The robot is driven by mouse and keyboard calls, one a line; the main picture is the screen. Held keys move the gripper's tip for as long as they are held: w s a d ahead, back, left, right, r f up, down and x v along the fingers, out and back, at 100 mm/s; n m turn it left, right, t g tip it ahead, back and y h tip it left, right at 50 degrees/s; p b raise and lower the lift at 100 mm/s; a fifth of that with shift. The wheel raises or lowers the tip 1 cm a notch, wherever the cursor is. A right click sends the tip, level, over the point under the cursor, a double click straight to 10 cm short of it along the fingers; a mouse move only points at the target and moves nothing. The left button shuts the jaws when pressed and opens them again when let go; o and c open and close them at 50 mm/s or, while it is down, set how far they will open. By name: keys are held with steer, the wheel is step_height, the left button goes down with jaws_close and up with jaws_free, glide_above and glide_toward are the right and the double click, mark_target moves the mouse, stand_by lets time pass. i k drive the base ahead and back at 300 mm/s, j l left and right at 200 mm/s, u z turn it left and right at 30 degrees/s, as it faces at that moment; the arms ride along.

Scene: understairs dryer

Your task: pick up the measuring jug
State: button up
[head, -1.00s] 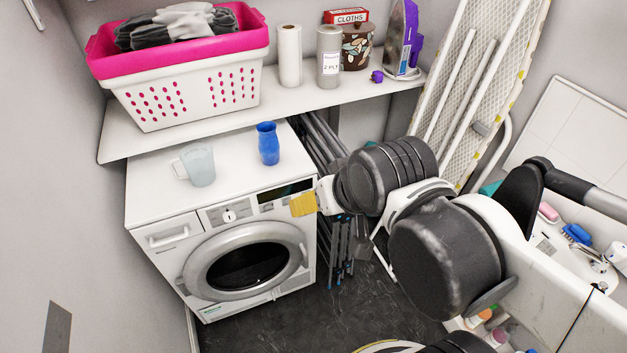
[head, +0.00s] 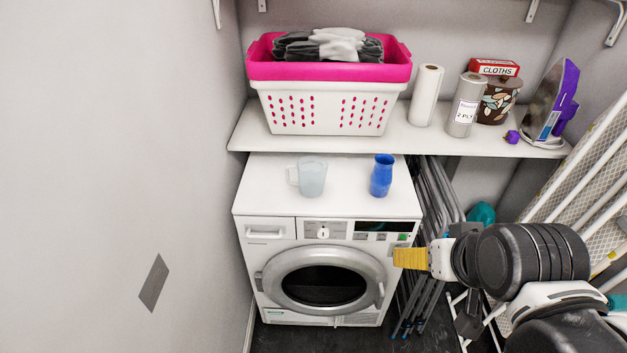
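The measuring jug (head: 312,178) is a pale, see-through jug with its handle to the left. It stands upright on the left part of the white dryer's top (head: 345,203). My gripper (head: 398,258) shows as a yellow-tipped end in front of the dryer's right side, lower than the jug and to its right. It is apart from the jug. I cannot make out separate fingers, so whether it is open or shut is unclear.
A blue vase-like cup (head: 382,175) stands right of the jug. A shelf (head: 300,146) above holds a pink and white basket (head: 330,100), paper rolls (head: 425,97) and an iron (head: 550,105). A folded rack (head: 437,200) stands right of the dryer. A wall is close on the left.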

mark_target(312, 170)
steer(key=j+z, duration=0.35)
steer(key=k+j+z, duration=0.1)
steer(key=j+z, duration=0.25)
steer(key=k+j+z, duration=0.1)
steer(key=j+z, duration=0.25)
